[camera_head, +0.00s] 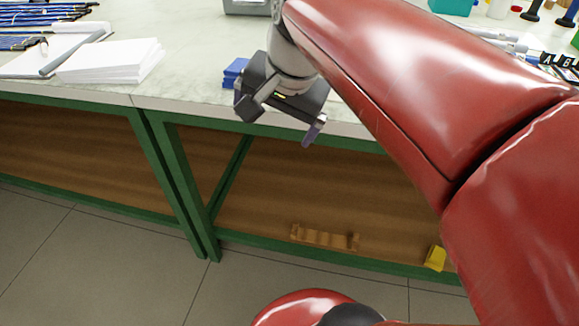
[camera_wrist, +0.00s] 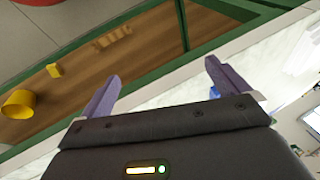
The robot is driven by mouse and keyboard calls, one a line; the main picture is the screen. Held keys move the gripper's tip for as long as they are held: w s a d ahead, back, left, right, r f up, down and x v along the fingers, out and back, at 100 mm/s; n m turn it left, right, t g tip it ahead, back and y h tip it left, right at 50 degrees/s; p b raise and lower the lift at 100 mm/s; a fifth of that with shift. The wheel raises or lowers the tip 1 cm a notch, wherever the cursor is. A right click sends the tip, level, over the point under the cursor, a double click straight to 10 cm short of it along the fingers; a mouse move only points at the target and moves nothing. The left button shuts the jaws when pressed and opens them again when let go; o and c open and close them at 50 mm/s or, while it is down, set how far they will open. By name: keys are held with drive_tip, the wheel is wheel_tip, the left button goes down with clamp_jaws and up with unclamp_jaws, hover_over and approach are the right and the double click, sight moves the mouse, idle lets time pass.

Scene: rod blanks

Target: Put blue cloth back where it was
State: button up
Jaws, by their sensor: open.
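A folded blue cloth (camera_head: 234,70) lies on the pale tabletop near its front edge, partly hidden behind my gripper. A small patch of blue, likely the same cloth, shows beside the right finger in the wrist view (camera_wrist: 214,92). My gripper (camera_head: 281,120) hangs at the table's front edge, just right of the cloth and in front of it. In the wrist view my gripper (camera_wrist: 160,72) has its two purple-tipped fingers wide apart with nothing between them. I cannot tell whether the gripper touches the cloth.
A stack of white paper (camera_head: 110,60) and a clipboard lie left on the table (camera_head: 190,50). A grey box (camera_head: 247,6) stands behind. On the lower wooden shelf are a wooden rack (camera_head: 325,237) and a yellow item (camera_head: 435,257). Green table legs (camera_head: 180,180) stand below the edge.

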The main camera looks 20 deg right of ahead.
drive_tip(key=s+f+n+t, duration=0.1)
drive_tip(key=s+f+n, duration=0.7)
drive_tip(key=f, duration=0.2)
drive_tip(key=shift+s+f+n+h, duration=0.25)
drive_tip(key=shift+f+n+h, duration=0.05)
drive_tip(key=shift+h, duration=0.1)
idle(0.4)
